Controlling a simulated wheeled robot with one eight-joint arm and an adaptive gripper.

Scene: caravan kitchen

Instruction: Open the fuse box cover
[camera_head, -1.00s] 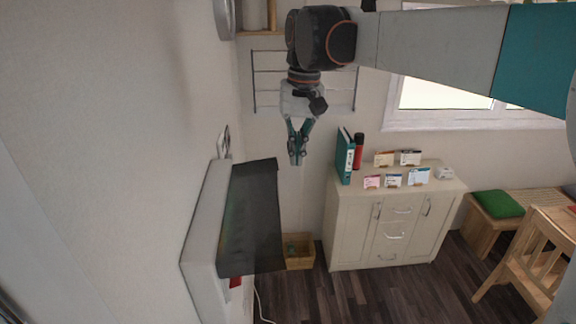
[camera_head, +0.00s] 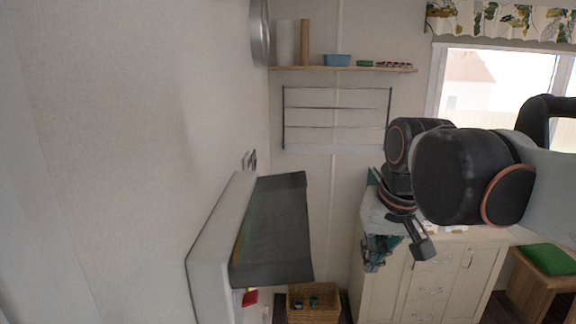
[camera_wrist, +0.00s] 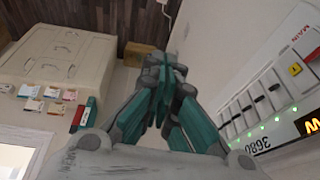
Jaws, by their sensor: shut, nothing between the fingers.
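The fuse box (camera_head: 212,240) is a white case on the left wall. Its dark see-through cover (camera_head: 275,232) juts out from the front of the box, with a faint green glow near its left edge. In the wrist view the box front (camera_wrist: 262,105) shows at the right, with a row of white breakers, green lights and a MAIN label, and no dark panel over them. My gripper (camera_head: 374,256) is to the right of the cover, apart from it, in front of the cabinet. In the wrist view its teal fingers (camera_wrist: 160,97) are shut and empty.
A cream cabinet (camera_head: 432,285) stands behind my gripper. A wicker basket (camera_head: 314,303) is on the floor below the cover. A wall rack (camera_head: 335,118) and a shelf (camera_head: 345,68) are on the back wall. Free air lies between cover and gripper.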

